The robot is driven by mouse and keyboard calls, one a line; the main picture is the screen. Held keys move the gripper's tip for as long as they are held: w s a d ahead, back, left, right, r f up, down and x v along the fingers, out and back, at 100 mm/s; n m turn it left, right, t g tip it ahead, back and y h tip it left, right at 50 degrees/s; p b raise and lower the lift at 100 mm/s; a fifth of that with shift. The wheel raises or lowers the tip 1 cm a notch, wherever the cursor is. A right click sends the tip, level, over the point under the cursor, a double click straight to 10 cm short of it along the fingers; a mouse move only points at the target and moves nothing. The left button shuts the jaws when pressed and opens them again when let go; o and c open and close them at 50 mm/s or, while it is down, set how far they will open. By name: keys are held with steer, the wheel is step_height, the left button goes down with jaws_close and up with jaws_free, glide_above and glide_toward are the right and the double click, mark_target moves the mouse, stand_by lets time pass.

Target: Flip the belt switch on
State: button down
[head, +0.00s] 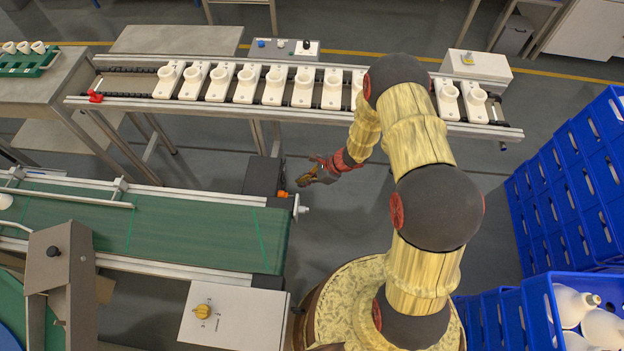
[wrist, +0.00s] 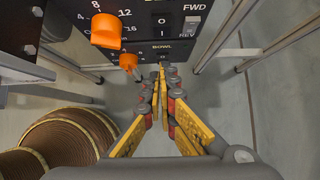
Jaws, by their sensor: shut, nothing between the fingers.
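A dark control box (head: 262,176) stands at the right end of the green belt (head: 180,232). In the wrist view its upper panel (wrist: 150,32) has a large orange knob (wrist: 105,30) with numbers around it, O and I marks, and a FWD/REV switch (wrist: 192,20) at the right. A lower panel marked BOWL has a smaller orange knob (wrist: 130,62). No label naming the belt is readable, and the switch positions are unclear. My gripper (wrist: 160,72) is shut and empty, its tips in front of the lower panel, right of the smaller knob. In the head view my gripper (head: 303,180) is just right of the box.
A rail (head: 130,104) with several white holders runs along the back. Blue crates (head: 580,165) stack at the right, one with white bulbs. Metal legs (wrist: 235,55) flank the panel in the wrist view. A white box with a yellow knob (head: 203,311) is at front left.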

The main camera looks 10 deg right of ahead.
mark_target(283, 179)
steer(key=shift+w+a+b, duration=0.2)
steer(key=shift+w+a, duration=0.15)
steer(key=shift+a, duration=0.55)
steer(key=shift+w+a+b, duration=0.15)
steer(key=shift+w+a, duration=0.2)
steer(key=shift+a, duration=0.5)
steer(key=shift+f, duration=0.1)
